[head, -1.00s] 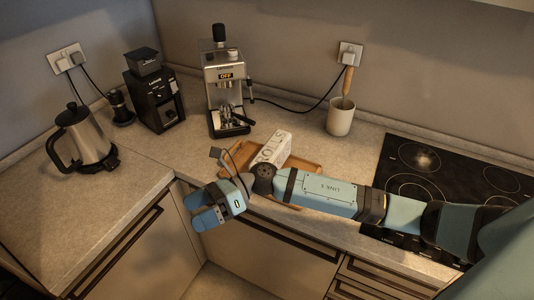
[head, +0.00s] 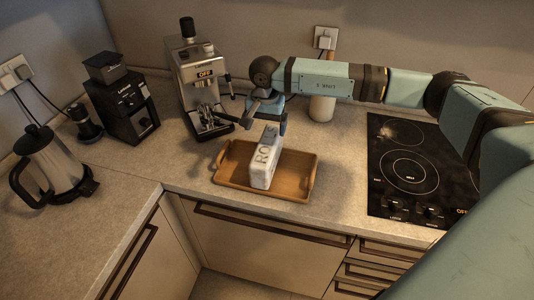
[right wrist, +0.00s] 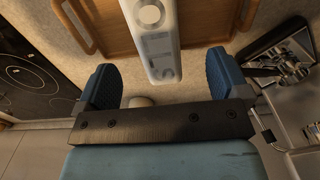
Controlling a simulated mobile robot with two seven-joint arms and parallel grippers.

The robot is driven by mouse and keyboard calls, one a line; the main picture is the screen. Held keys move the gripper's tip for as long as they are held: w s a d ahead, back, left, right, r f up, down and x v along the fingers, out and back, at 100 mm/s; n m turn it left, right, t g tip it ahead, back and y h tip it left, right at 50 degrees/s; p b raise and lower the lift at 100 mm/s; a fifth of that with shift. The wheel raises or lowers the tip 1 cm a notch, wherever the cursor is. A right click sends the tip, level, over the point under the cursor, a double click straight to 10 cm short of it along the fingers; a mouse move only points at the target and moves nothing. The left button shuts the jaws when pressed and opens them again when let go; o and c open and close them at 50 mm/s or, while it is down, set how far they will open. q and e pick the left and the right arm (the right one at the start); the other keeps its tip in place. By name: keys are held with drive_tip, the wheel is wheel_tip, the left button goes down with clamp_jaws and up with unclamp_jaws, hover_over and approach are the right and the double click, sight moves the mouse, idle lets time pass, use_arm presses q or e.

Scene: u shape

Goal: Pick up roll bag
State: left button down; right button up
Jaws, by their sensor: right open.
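The roll bag (head: 264,158) is a white, upright, long packet with dark lettering, standing on a wooden tray (head: 228,181) in the head view. In the right wrist view the open blue fingers (right wrist: 160,80) sit to either side of the near end of the bag (right wrist: 154,40). I cannot tell how far below or beyond the fingertips the bag is. The jaws hold nothing. My left gripper is not in view.
An espresso machine (head: 203,85) stands close to the left of my right gripper. A cup (head: 321,108) is behind my right forearm. A black hob (head: 405,165) lies to the right. A grinder (head: 124,105) and a kettle (head: 50,165) are at the left.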

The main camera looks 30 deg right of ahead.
sight(267, 143)
wheel_tip(267, 143, down, 4)
drive_tip(key=shift+r, duration=0.15)
drive_tip(key=f, duration=0.1)
drive_tip(key=f+p, duration=0.1)
drive_tip(key=f, duration=0.1)
drive_tip(key=f+p, duration=0.1)
drive_tip(key=shift+s+d+f, duration=0.2)
drive_tip(key=shift+s+f, duration=0.1)
drive_tip(key=shift+f, duration=0.5)
drive_tip(key=shift+c, duration=0.2)
drive_tip(key=c, duration=1.2)
drive_tip(key=shift+r, duration=0.1)
drive_tip(key=shift+c, duration=0.2)
drive_tip(key=shift+r, duration=0.1)
